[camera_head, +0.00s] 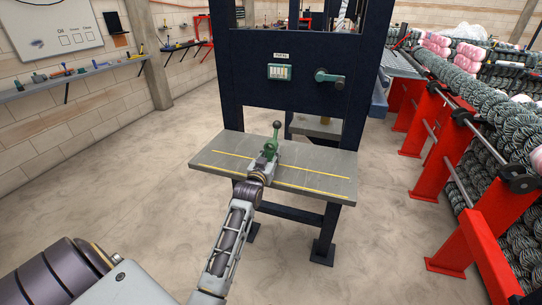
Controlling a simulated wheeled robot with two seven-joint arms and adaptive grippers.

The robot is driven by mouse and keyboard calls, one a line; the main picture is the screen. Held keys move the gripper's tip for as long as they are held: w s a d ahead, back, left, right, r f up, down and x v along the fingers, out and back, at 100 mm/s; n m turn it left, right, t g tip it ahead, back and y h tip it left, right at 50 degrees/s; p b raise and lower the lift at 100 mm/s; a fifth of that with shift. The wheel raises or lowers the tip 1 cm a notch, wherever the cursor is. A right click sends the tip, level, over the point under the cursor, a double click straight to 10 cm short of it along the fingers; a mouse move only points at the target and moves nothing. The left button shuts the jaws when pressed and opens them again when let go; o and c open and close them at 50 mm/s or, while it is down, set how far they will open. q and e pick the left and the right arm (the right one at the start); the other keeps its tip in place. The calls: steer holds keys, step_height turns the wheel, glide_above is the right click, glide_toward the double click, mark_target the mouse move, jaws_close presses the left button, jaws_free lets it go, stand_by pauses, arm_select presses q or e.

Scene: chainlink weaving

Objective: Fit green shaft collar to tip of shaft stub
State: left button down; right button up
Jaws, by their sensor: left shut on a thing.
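My left gripper (267,160) reaches over the grey table (320,172) from the front and is shut on a small green thing (271,147), which looks like the green shaft collar. A short dark post with a round knob (276,128) rises just above the green thing. I cannot tell whether the post touches it or is part of it. The gripper and wrist hide the lower part of the green thing. I cannot make out the shaft stub for certain. My right gripper is not in view.
The table has yellow lines and stands at a dark blue machine frame (300,50) with a green-grey counter box (279,72) and a crank handle (327,77). Red racks with wire coils (480,75) stand on the right. The table top is otherwise bare; open floor lies left.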

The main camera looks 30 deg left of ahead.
arm_select(q)
steer(key=shift+f, duration=0.25)
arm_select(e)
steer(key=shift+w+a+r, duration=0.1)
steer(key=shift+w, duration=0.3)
arm_select(q)
steer(key=c, duration=1.2)
jaws_free()
steer(key=shift+f, duration=0.1)
steer(key=shift+o, duration=0.3)
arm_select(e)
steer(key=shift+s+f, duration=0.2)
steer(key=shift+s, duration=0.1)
